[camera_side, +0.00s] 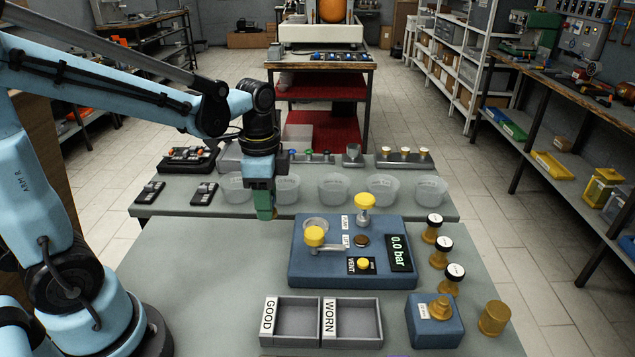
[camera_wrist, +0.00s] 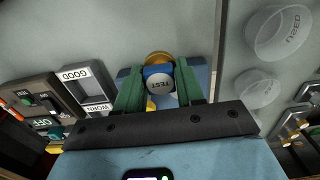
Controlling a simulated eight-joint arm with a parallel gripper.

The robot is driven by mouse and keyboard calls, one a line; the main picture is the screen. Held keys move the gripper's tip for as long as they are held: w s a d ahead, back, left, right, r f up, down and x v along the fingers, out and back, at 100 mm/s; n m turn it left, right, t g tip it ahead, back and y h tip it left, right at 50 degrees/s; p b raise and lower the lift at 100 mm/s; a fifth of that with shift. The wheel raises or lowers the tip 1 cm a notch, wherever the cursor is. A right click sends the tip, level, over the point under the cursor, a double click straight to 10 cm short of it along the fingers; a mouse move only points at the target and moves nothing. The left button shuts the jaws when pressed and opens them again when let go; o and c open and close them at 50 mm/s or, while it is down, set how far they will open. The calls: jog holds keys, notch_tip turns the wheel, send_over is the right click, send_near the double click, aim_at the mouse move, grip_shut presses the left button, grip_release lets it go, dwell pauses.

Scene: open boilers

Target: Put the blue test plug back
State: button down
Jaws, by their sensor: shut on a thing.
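The blue test plug (camera_wrist: 158,71) has a white cap marked TEST and a brass-coloured end, and it sits between my green fingers in the wrist view. My gripper (camera_wrist: 160,87) is shut on it. In the side view my gripper (camera_side: 266,212) hangs above the bench, left of the blue test rig (camera_side: 308,275) and in front of the row of clear cups. The plug is mostly hidden behind the fingers there. The rig has yellow knobs and a display reading 0.0 bar (camera_side: 400,252).
Trays marked GOOD (camera_side: 297,318) and WORN (camera_side: 352,320) lie in front. A blue block (camera_side: 440,328) holds a brass fitting. Clear cups (camera_side: 333,190) line the back bench. The left bench is bare.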

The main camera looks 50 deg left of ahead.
aim_at(272, 250)
jog(key=shift+f, duration=4.6)
jog(key=c, duration=0.7)
grip_release()
jog(key=shift+f, duration=0.1)
notch_tip(272, 250, up, 12)
jog(key=shift+r, duration=0.15)
